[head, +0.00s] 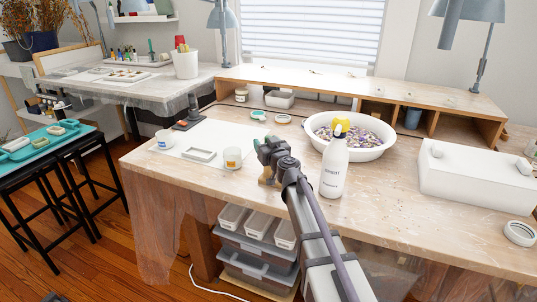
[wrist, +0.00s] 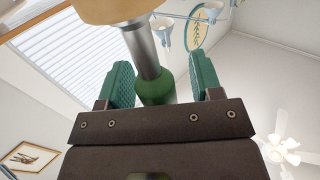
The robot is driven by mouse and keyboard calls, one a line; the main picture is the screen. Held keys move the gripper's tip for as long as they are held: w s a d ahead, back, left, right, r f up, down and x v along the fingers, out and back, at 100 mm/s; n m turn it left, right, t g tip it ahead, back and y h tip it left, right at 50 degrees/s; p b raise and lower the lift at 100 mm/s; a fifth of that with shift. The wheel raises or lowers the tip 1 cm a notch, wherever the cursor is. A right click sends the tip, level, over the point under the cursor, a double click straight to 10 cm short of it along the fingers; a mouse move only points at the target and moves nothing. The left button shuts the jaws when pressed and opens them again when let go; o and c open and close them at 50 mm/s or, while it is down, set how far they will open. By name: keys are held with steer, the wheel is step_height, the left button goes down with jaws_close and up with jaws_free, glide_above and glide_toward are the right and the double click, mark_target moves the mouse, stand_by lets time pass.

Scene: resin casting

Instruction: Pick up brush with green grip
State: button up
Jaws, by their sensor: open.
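In the wrist view, the brush's green grip (wrist: 155,88) lies between the two green finger pads of my gripper (wrist: 162,82). The grip sits closer to the left pad, with a visible gap to the right one. A metal shaft (wrist: 144,48) runs from the grip to a rounded tan part (wrist: 112,9) at the top edge, cut off there. In the head view my gripper (head: 268,150) is low over the worktable, open. A tan piece (head: 266,181) shows just below it. The green grip is hidden there behind my gripper and arm.
A white bottle (head: 335,165) stands right of my arm, before a white basin (head: 349,136) of colored bits. A white box (head: 475,178) is at right.

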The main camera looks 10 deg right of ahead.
steer(key=c, duration=1)
step_height(320, 180, up, 10)
steer(key=p, duration=1)
steer(key=shift+r, duration=0.1)
